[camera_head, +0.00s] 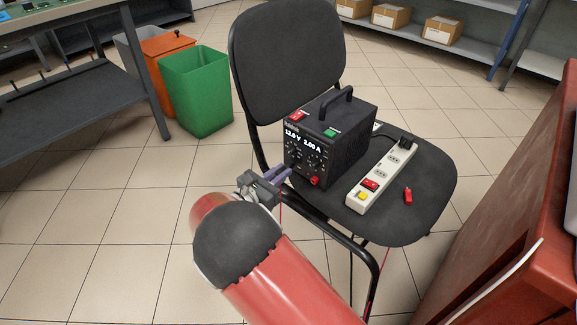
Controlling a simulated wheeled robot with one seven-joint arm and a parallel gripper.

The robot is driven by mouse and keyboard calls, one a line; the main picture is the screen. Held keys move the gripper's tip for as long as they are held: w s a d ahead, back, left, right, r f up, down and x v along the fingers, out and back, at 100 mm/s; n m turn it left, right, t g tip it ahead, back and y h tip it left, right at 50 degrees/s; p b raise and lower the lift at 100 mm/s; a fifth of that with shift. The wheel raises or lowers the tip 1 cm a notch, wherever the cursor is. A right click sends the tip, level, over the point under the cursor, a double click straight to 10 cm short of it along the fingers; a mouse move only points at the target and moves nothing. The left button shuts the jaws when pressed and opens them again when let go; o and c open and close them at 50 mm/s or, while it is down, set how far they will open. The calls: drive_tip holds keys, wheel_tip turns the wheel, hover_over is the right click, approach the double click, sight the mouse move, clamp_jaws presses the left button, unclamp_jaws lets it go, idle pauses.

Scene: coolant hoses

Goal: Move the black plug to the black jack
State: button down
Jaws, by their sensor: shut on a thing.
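My gripper (284,178) is at the lower front left of the black power supply (331,136), close to its front face. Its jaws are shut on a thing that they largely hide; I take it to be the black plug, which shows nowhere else. The black jack cannot be made out, and the jaws cover that lower left part of the front. A red jack (315,181) shows at the lower right of the front. Whether the held plug touches the supply cannot be told.
The supply stands on a black chair (427,212). Beside it lie a white power strip (381,177) and a loose red plug (408,195). A red cabinet (500,240) stands at the right. A green bin (197,95) stands at the left, with open floor before it.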

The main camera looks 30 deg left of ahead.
drive_tip(key=c, duration=1.3)
unclamp_jaws()
drive_tip(key=shift+o, duration=1.4)
drive_tip(key=p+v, duration=0.1)
drive_tip(key=v, duration=0.8)
